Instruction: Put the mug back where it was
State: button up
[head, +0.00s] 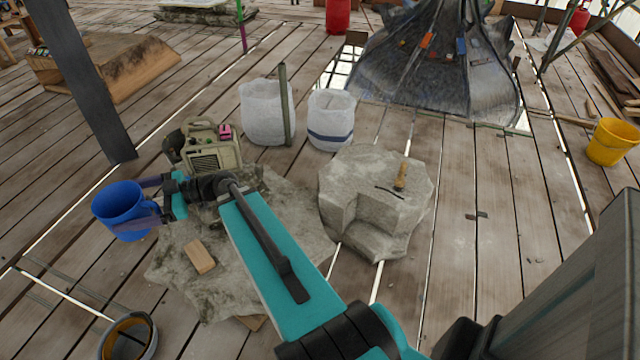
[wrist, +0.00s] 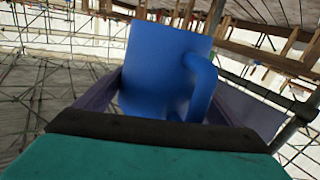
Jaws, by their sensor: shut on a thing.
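The blue mug (head: 119,208) is at the left in the head view, held out over the left side of a flat stone slab (head: 205,290) and the planks. My gripper (head: 150,201) is shut on the mug, with one finger along each side of it. In the wrist view the mug (wrist: 165,65) stands between the two fingers, with its handle on the right side. The mug's lower part is partly hidden by a finger in the head view and by my gripper's body in the wrist view.
A small block (head: 200,256) and a beige machine (head: 212,148) are on the slab. A cut stone block (head: 375,205) with a wooden-handled tool (head: 402,175) stands to the right. White sacks (head: 331,118) stand behind. A dark post (head: 80,80) rises behind the mug.

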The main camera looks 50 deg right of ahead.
jog(key=shift+a, duration=0.2)
jog(key=shift+w+d+f+b, duration=0.2)
jog(key=shift+d+f+b, duration=0.1)
jog(key=shift+d, duration=0.15)
jog(key=s+d+f+m+t+h+b, duration=0.15)
jog(key=d+f+m+h+b, duration=0.3)
jog(key=d, duration=0.95)
jog(key=d+f+m+t+h+b, duration=0.1)
jog(key=d+f+t+h+b, duration=0.2)
jog(key=d+f+b, duration=0.7)
jog(key=d+f+m+t+h, duration=0.3)
jog(key=d+f+h, duration=0.15)
jog(key=d, duration=1.25)
jog(key=s+d+f+m+g+h+b, duration=0.1)
jog(key=s+d+f+m+h+b, duration=0.2)
jog(key=s+d+f, duration=0.3)
jog(key=s+d+f+m+g+h+b, duration=0.1)
jog(key=s+d+f+m+h+b, duration=0.2)
jog(key=s+d, duration=0.9)
jog(key=s+d+f+m+g+h+b, duration=0.1)
jog(key=s+d+f+m+h+b, duration=0.2)
jog(key=d, duration=1.4)
jog(key=s+f+h+b, duration=0.3)
jog(key=s+f+b, duration=0.1)
jog(key=s+f, duration=0.2)
jog(key=shift+s+f+b, duration=0.15)
jog(key=shift+f+b, duration=0.25)
jog(key=shift+f, duration=0.4)
jog(key=shift+d, duration=0.1)
